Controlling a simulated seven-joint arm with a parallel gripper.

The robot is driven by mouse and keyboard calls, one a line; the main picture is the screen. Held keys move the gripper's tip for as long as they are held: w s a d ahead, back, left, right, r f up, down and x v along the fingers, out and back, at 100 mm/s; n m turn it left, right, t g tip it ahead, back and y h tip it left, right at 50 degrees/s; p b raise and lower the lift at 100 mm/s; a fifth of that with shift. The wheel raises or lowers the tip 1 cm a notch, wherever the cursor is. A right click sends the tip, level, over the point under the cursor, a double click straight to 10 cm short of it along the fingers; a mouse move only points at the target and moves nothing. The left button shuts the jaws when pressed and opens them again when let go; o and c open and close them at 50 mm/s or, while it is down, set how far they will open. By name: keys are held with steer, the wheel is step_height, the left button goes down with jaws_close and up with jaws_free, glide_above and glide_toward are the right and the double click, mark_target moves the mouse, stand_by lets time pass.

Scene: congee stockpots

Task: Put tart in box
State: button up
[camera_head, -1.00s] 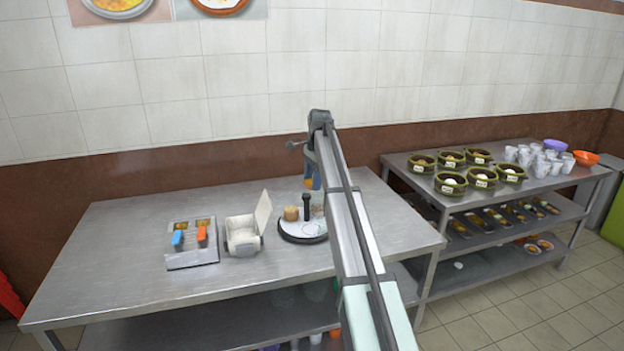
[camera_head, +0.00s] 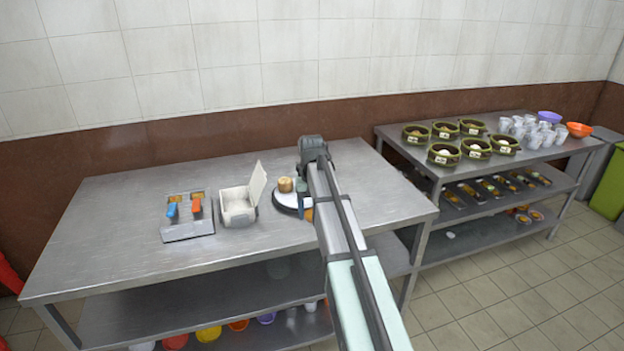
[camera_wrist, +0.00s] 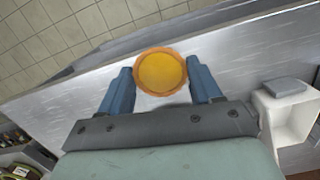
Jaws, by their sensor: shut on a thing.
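The tart, with an orange rim and yellow filling, sits between the blue fingers of my gripper (camera_wrist: 160,82) in the wrist view. My gripper is shut on the tart (camera_wrist: 161,73). In the head view only a bit of orange shows by the blue fingers, mostly hidden by my arm. The box (camera_head: 238,207) is white with its lid raised, on the metal table left of my gripper. In the wrist view the box (camera_wrist: 291,121) is at the right edge, apart from the tart.
A dark-rimmed round stand (camera_head: 284,203) with a tan item (camera_head: 285,184) is right of the box, partly behind my gripper. A tong holder (camera_head: 187,231) is left of the box. The front of the table (camera_head: 110,255) is clear. A second table (camera_head: 400,160) holds steamers and cups.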

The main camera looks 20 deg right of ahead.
steer(key=s+a+f+n, duration=0.1)
steer(key=s+a+f, duration=0.45)
steer(key=s, duration=0.25)
steer(key=s+a+f+n, duration=0.1)
steer(key=s+a+f, duration=0.4)
steer(key=s+f, duration=0.2)
steer(key=w+a+r+m, duration=0.1)
steer(key=w+a+r, duration=0.2)
steer(key=w, duration=1)
steer(key=w+a+r+m, duration=0.2)
steer(key=w+a+r, duration=0.2)
steer(key=w+r, duration=0.5)
steer(key=w+a+r+m, duration=0.1)
steer(key=w+a+r, duration=0.3)
steer(key=w, duration=1.5)
step_height(320, 180, up, 3)
steer(key=shift+f+m, duration=0.15)
steer(key=shift+m, duration=0.15)
steer(key=shift+f, duration=4.45)
steer(key=shift+f, duration=0.2)
